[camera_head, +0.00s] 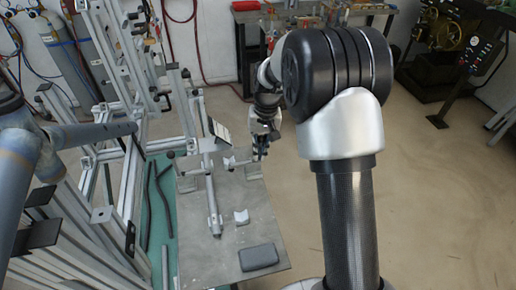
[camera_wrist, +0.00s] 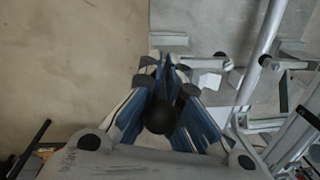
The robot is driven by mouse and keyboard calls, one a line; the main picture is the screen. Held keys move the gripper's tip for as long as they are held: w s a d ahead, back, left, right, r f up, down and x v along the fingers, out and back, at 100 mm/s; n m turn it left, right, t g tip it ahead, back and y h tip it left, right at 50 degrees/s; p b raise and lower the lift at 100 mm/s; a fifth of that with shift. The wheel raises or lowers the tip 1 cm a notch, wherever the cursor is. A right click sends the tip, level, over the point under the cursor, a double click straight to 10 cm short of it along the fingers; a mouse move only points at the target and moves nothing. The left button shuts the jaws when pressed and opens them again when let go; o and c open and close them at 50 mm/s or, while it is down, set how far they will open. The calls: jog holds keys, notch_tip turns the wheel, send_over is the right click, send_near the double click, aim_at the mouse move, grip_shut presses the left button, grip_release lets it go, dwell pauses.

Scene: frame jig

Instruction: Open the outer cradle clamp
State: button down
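My gripper (camera_head: 262,149) is at the far right edge of the metal plate, beside a pale upright part that I take to be the outer cradle clamp (camera_head: 243,161). In the wrist view my gripper (camera_wrist: 163,68) has its blue-sided fingers pointing away from the camera. A black ball knob (camera_wrist: 160,117) shows between them, close to the palm. It looks like the end of a clamp handle, whose shaft is hidden. I cannot tell whether the fingers touch it. A silver tube (camera_head: 211,195) lies along the plate, near a small pale cradle block (camera_head: 241,217).
The plate (camera_head: 205,255) also bears a dark grey box (camera_head: 258,257). Aluminium frames (camera_head: 130,190) crowd the left. The floor (camera_head: 430,200) to the right is clear.

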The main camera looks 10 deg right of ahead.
jog(key=d+f+y+b, duration=0.4)
jog(key=d+y+b, duration=0.1)
jog(key=y, duration=0.8)
jog(key=shift+d+y, duration=0.25)
jog(key=shift+y, duration=0.15)
jog(key=shift+f, duration=0.1)
jog(key=c, duration=1.9)
grip_release()
jog(key=shift+o, duration=1)
jog(key=shift+d, duration=0.55)
jog(key=v, duration=1)
jog(key=shift+d, duration=0.3)
